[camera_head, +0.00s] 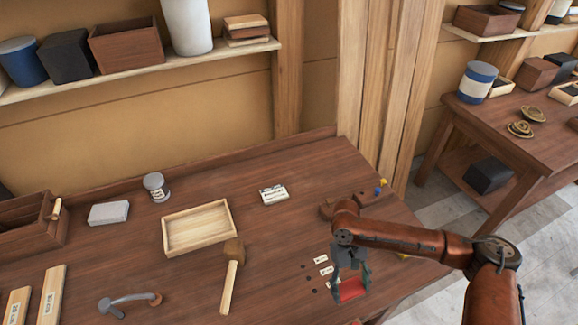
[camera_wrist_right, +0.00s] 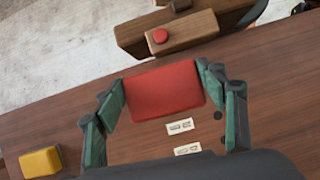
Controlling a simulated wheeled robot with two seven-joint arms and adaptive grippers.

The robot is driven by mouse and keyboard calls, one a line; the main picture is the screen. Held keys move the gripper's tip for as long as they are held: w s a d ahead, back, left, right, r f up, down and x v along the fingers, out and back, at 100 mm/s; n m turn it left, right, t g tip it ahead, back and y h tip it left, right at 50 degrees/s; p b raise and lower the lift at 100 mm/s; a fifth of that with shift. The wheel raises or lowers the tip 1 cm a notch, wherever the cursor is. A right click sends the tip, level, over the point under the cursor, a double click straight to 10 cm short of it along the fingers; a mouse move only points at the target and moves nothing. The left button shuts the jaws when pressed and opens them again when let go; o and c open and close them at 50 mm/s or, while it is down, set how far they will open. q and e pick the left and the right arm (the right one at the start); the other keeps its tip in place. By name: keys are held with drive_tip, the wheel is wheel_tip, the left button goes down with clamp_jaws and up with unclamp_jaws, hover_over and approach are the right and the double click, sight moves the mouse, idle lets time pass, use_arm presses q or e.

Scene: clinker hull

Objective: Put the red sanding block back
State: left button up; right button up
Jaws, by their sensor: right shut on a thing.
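The red sanding block (camera_head: 351,290) is between the fingers of my right gripper (camera_head: 350,279), over the right front part of the workbench. The wrist view shows the red block (camera_wrist_right: 163,90) squarely between the green finger pads of my right gripper (camera_wrist_right: 162,94), which are shut on it. Two small white labels (camera_wrist_right: 180,127) lie on the wood close beside the block, with small dark holes near them. I cannot tell whether the block touches the bench. My left gripper is out of view.
A yellow block (camera_wrist_right: 40,162) lies to one side in the wrist view. A mallet (camera_head: 231,275), a shallow wooden tray (camera_head: 167,238) and a grey block (camera_head: 108,213) lie left on the bench (camera_head: 290,225). A wooden piece with a red disc (camera_wrist_right: 190,35) is near the bench edge.

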sight(356, 279)
drive_tip(key=w+m+b, duration=0.1)
drive_tip(key=w+d+m+b, duration=0.1)
drive_tip(key=b, duration=0.1)
drive_tip(key=w+y+b, duration=0.1)
drive_tip(key=shift+w+d+m, duration=0.1)
drive_tip(key=shift+d+m, duration=0.25)
drive_tip(key=shift+m, duration=0.05)
drive_tip(key=shift+w+d+r+m+y+b, duration=0.2)
drive_tip(key=shift+w+r+m+y+b, duration=0.15)
drive_tip(key=shift+b, duration=0.45)
drive_tip(key=shift+w+r, duration=0.1)
drive_tip(key=shift+r, duration=0.15)
